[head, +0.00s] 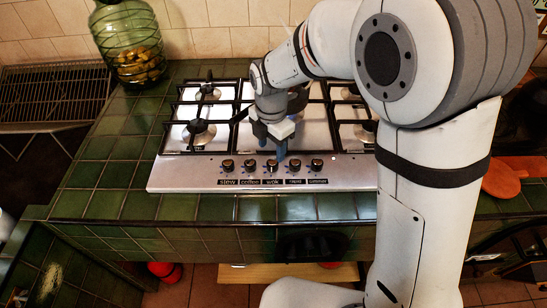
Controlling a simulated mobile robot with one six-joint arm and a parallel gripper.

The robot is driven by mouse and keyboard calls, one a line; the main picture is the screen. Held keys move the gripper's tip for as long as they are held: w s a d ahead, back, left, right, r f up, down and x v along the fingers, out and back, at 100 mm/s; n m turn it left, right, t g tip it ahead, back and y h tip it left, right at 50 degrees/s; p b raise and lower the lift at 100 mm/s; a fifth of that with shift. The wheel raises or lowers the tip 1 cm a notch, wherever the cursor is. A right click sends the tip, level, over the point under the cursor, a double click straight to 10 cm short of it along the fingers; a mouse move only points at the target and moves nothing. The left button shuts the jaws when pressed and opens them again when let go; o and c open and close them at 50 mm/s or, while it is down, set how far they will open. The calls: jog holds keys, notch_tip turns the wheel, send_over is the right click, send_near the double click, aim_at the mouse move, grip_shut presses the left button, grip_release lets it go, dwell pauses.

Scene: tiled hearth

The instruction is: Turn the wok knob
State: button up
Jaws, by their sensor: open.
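The hob (190,176) is a steel panel with a row of several dark knobs along its front edge. The wok knob (271,166) is the middle one, with a "wok" label below it. My gripper (272,150) is open and points down over the hob, just behind and above the wok knob. Its bluish fingers come down close to the knob. I cannot tell whether they touch it. The knob's top and front show, and nothing is seen held between the fingers.
The coffee knob (250,166) and the rapid knob (294,166) stand close on either side. Black pan grates (203,92) cover the burners behind. A green glass jar (120,38) stands at the back left. Green tiles (105,147) left of the hob are clear.

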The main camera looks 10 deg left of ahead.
aim_at(272, 162)
notch_tip(272, 162, down, 6)
jog(key=shift+r, duration=0.1)
jog(key=shift+c, duration=0.3)
jog(key=c, duration=0.9)
